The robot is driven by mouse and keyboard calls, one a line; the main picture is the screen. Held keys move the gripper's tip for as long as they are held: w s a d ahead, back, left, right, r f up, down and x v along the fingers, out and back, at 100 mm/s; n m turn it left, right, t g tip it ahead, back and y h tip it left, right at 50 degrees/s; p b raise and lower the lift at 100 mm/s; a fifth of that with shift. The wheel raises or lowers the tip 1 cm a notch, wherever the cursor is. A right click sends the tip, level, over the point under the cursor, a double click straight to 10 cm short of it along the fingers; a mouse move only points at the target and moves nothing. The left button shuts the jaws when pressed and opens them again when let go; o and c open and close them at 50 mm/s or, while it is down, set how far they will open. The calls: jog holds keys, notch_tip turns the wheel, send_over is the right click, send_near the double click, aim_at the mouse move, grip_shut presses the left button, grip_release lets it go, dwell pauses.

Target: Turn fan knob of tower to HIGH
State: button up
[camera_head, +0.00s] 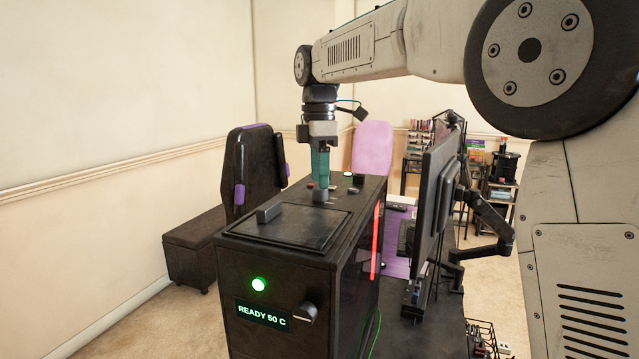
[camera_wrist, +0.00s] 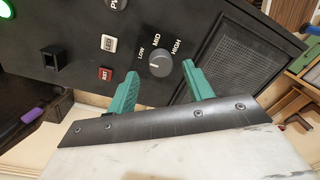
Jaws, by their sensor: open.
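The black tower (camera_head: 275,248) stands in the front middle of the head view. In the wrist view its top panel (camera_wrist: 215,25) carries a round grey fan knob (camera_wrist: 160,64) with the labels LOW, MID and HIGH around its upper side. I cannot clearly tell which label the knob's mark points to. My gripper (camera_wrist: 160,71) is open, with one green finger to the left and one to the right of the knob. Whether the fingers touch it is not clear. In the head view my gripper (camera_head: 320,183) points straight down over the tower's top.
Beside the knob are a white LED button (camera_wrist: 109,43) and a red RST button (camera_wrist: 105,74). A mesh grille (camera_wrist: 248,58) lies to the right. A monitor (camera_head: 436,200) stands right of the tower, and a black chair (camera_head: 256,165) stands behind left.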

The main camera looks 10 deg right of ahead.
aim_at(320, 193)
jog(key=shift+s+f, duration=0.1)
jog(key=shift+f, duration=1.15)
jog(key=c, duration=1)
